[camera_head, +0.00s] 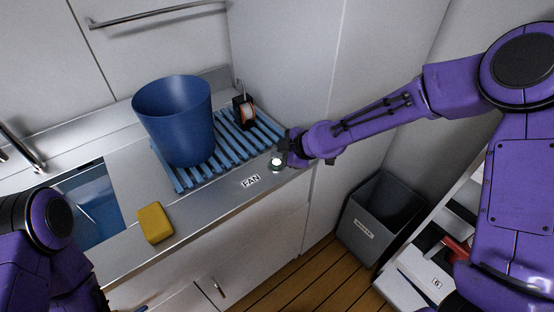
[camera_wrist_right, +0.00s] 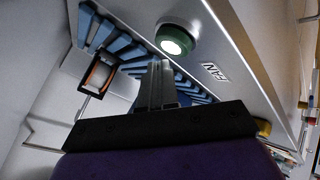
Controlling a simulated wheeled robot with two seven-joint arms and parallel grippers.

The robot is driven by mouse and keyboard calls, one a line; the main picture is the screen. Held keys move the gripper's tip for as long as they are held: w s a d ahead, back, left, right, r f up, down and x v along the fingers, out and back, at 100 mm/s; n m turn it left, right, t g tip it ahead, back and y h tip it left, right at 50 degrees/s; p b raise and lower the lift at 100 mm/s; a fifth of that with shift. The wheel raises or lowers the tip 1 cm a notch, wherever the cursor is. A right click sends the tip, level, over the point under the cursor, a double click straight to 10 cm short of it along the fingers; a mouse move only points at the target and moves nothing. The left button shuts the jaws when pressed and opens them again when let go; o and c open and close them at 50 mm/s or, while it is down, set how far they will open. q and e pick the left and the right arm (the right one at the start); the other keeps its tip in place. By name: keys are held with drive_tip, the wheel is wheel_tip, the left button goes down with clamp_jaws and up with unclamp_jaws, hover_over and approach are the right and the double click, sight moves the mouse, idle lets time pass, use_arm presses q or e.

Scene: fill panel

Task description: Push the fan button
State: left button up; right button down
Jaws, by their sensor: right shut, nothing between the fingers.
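The fan button (camera_head: 276,163) is a round green ring with a lit white centre, set in the steel counter near its front edge. The FAN label (camera_head: 251,181) is on the counter beside it. My right gripper (camera_head: 282,157) is shut and empty, very close to the button in the head view. In the right wrist view the button (camera_wrist_right: 175,40) lies just beyond the tips of my right gripper (camera_wrist_right: 158,66); I cannot tell whether they touch. My left arm shows at the lower left, but its gripper is out of view.
A blue bucket (camera_head: 175,120) stands on a blue slatted rack (camera_head: 225,150), with a small orange and black item (camera_head: 243,111) beside it. A yellow sponge (camera_head: 155,223) lies on the counter near the sink (camera_head: 92,210). A grey bin (camera_head: 377,212) stands on the floor at right.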

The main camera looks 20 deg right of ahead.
sight(279, 164)
wheel_tip(279, 164, up, 6)
drive_tip(key=p, duration=0.5)
idle(1.3)
